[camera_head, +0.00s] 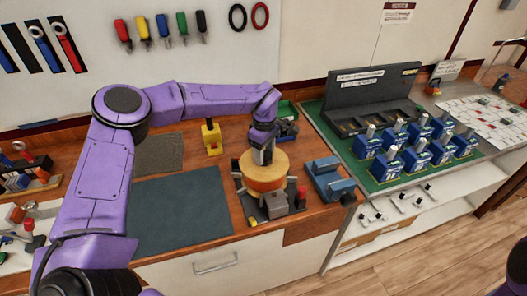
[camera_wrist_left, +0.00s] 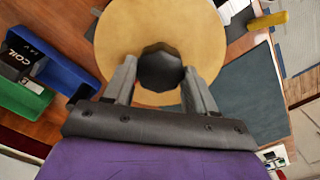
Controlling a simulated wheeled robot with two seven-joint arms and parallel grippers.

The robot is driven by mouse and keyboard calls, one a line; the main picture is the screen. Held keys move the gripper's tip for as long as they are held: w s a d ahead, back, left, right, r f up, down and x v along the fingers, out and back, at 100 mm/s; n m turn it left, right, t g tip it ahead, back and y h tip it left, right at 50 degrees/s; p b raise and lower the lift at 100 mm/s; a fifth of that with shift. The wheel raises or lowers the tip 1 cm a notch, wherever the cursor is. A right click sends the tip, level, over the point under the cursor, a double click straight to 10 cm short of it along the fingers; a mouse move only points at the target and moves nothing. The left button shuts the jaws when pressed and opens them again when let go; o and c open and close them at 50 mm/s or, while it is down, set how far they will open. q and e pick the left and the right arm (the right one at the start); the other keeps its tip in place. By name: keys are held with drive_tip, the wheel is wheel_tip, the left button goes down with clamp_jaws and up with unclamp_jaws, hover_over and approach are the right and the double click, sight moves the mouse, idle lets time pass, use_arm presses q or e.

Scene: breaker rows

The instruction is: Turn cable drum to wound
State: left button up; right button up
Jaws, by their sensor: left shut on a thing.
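The cable drum (camera_head: 267,184) is a round drum with a pale wooden top and an orange band below it. It sits on a dark base (camera_head: 284,206) on the wooden bench. In the left wrist view the pale disc (camera_wrist_left: 120,40) fills the top middle, with a dark knob (camera_wrist_left: 160,68) at its centre. My left gripper (camera_head: 263,157) reaches down onto the drum from above. Its two fingers (camera_wrist_left: 160,82) stand on either side of the knob and are shut on it. My right gripper is not in view. No wound mark on the drum can be made out.
A blue vise-like block (camera_head: 328,178) stands right of the drum, near the bench edge. A yellow object (camera_head: 211,138) stands behind left. A dark mat (camera_head: 180,208) lies clear to the left. Several blue breakers (camera_head: 411,145) stand on a green board at right.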

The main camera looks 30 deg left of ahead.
use_arm(q)
drive_tip(key=o, duration=1.5)
drive_tip(key=shift+r, duration=0.25)
wheel_tip(320, 180, up, 10)
drive_tip(key=b, duration=0.3)
